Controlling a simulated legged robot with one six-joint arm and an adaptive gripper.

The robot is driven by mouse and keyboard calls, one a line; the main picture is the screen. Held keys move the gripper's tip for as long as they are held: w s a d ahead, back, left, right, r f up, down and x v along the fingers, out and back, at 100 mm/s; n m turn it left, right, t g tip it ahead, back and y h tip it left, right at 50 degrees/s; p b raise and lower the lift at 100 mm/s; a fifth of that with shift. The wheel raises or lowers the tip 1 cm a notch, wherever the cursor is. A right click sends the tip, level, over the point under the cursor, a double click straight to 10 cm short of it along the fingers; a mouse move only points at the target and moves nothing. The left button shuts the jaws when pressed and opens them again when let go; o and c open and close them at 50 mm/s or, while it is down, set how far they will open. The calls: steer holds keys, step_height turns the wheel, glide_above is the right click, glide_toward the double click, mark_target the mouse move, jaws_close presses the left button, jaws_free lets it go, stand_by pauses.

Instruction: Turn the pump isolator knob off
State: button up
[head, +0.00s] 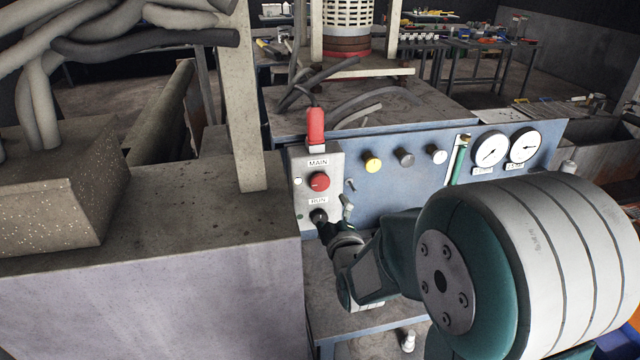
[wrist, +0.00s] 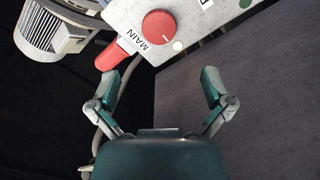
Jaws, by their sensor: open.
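A grey control box (head: 333,163) carries a red round knob (head: 319,181) under the label MAIN. My gripper (head: 335,214) is at the lower right part of the box face. In the wrist view, my gripper (wrist: 162,86) is open, with nothing between its fingers. The box (wrist: 198,30) and red MAIN knob (wrist: 158,27) lie beyond the fingertips. The lower knob does not show there.
A red handle (head: 315,126) stands on top of the box. A blue panel (head: 400,185) with yellow, grey and white knobs and two gauges (head: 505,147) is to the right. A concrete block and post (head: 245,100) stand close on the left.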

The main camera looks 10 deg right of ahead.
mark_target(321, 186)
steer(key=w, duration=1)
steer(key=shift+w, duration=0.2)
steer(key=c, duration=1.1)
